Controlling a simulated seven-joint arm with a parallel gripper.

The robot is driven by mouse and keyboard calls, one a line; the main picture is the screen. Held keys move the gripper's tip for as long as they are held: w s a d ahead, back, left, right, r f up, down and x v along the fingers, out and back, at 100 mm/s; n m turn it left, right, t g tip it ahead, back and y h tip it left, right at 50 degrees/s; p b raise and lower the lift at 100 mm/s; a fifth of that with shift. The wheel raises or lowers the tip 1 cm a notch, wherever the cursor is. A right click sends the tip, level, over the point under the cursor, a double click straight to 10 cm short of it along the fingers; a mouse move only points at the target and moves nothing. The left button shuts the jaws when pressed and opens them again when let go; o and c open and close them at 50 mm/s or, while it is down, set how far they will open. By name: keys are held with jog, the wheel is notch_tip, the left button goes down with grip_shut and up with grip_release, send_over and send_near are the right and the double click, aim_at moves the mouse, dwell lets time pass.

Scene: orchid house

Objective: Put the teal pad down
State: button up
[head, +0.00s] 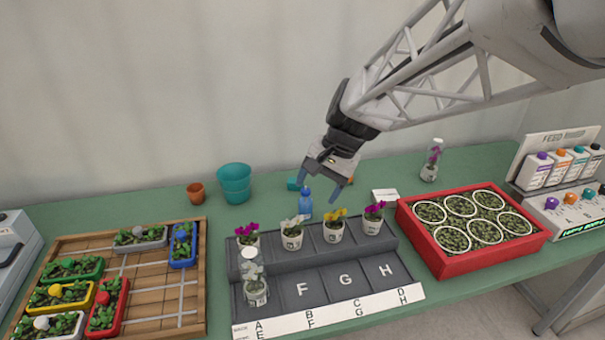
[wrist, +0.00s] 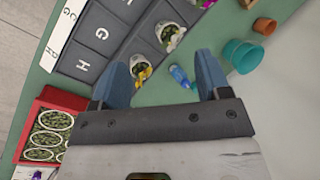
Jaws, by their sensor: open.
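A small teal block (head: 293,184), which may be the teal pad, lies on the green bench behind the blue bottle, partly hidden by my left finger.
A dark lettered rack (head: 318,290) holds several potted orchids in front. A red tray (head: 450,262) of round pots is at right, a wooden seedling frame (head: 145,285) at left. A teal pot (head: 235,184) and terracotta pot (head: 196,194) stand behind. Bare bench lies between pots and bottle.

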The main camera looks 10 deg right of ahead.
jog(key=s+d+n+t+h, duration=0.1)
jog(key=s+n+h, duration=0.3)
jog(key=s, duration=1.4)
jog(key=shift+s+d+r+n+t+h, duration=0.15)
jog(key=shift+s+r+n+t+h, duration=0.25)
jog(key=shift+n, duration=1)
